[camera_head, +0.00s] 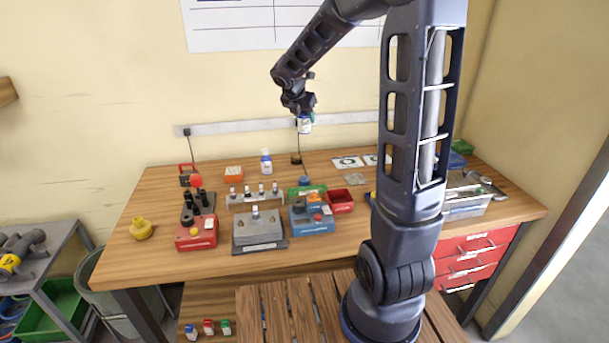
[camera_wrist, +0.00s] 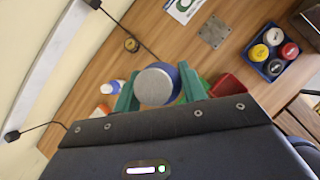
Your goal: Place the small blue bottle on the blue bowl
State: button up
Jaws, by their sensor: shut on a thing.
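My gripper (camera_head: 305,119) is raised above the back of the workbench. Its green fingers (camera_wrist: 160,90) are shut on a small white-and-blue bottle (camera_head: 304,126), seemingly the small blue bottle. In the wrist view the bottle shows as a grey round end with a blue side (camera_wrist: 158,84), between the fingers. It is clear of the table. A small blue round thing (camera_head: 304,181), perhaps the blue bowl, is on the bench below, behind the green tray; its shape is too small to be sure. In the wrist view the held bottle and gripper cover that area.
Another white bottle with blue (camera_head: 266,162) stands to the left, also in the wrist view (camera_wrist: 115,87). Flat cards lie at the back right.

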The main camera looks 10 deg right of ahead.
notch_tip(320, 180, down, 20)
jog(key=shift+r, duration=0.1)
dwell(0.5)
jog(key=o, duration=1)
